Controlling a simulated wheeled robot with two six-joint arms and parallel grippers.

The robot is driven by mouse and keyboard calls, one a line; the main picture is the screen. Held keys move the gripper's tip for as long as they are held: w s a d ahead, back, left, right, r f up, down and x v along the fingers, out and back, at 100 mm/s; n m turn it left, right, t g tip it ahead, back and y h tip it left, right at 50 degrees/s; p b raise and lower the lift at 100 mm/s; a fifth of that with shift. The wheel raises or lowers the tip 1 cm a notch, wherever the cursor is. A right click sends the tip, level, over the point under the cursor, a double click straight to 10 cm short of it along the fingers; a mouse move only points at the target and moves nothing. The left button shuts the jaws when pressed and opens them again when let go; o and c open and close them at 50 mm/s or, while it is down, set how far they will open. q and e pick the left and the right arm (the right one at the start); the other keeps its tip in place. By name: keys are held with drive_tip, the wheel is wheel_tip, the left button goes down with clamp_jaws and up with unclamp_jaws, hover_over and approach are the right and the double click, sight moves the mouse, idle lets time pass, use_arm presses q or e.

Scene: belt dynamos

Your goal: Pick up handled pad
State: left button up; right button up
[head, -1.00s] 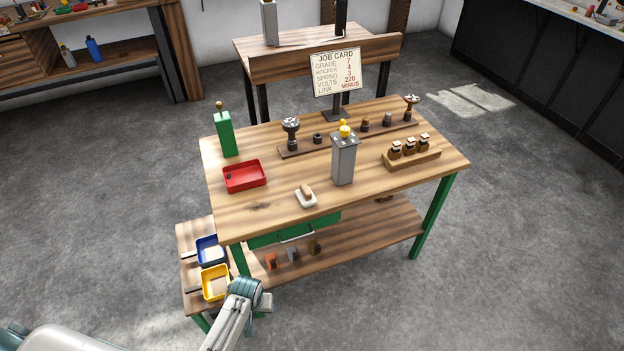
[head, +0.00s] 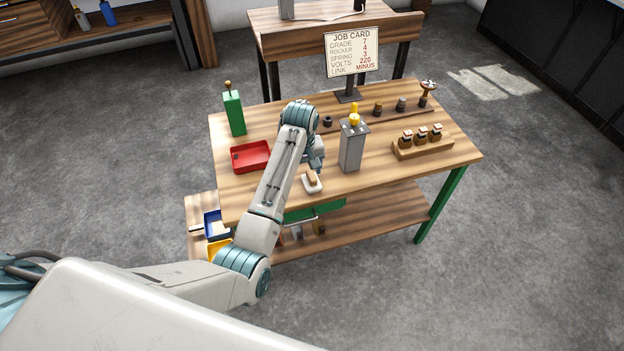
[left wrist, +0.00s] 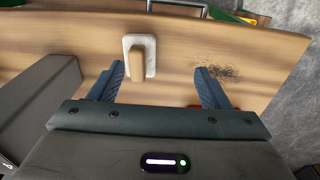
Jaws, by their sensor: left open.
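The handled pad (head: 312,183) is a small white pad with a wooden handle, lying near the front edge of the wooden table. In the left wrist view the pad (left wrist: 130,43) is ahead of the fingertips, left of the middle of the gap, with its wooden handle standing out toward the camera. My left gripper (left wrist: 157,70) is open and empty, its two blue fingers apart above the table. In the head view my left gripper (head: 315,165) hangs just above and behind the pad, partly hidden by my arm. My right gripper is out of view.
A grey post (head: 352,150) with a yellow top stands close right of the pad. A red tray (head: 236,158) lies to the left, with a green block (head: 234,115) behind. A wooden rack (head: 420,149) is at right. The front right tabletop is clear.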

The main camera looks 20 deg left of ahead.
sight(312, 175)
use_arm(q)
drive_tip(key=shift+n, duration=0.3)
drive_tip(key=w+r, duration=0.1)
drive_tip(key=w+d+r, duration=0.1)
drive_tip(key=w+r, duration=0.1)
drive_tip(key=shift+w+d+r, duration=0.15)
drive_tip(key=shift+w+d, duration=0.2)
drive_tip(key=shift+w, duration=0.05)
wheel_tip(312, 175, down, 5)
drive_tip(key=shift+p, duration=0.45)
drive_tip(key=f, duration=0.1)
drive_tip(key=f+p, duration=0.1)
drive_tip(key=f, duration=0.3)
drive_tip(key=shift+s, duration=0.25)
drive_tip(key=shift+f, duration=0.25)
drive_tip(key=c, duration=1.1)
drive_tip(key=shift+r, duration=0.1)
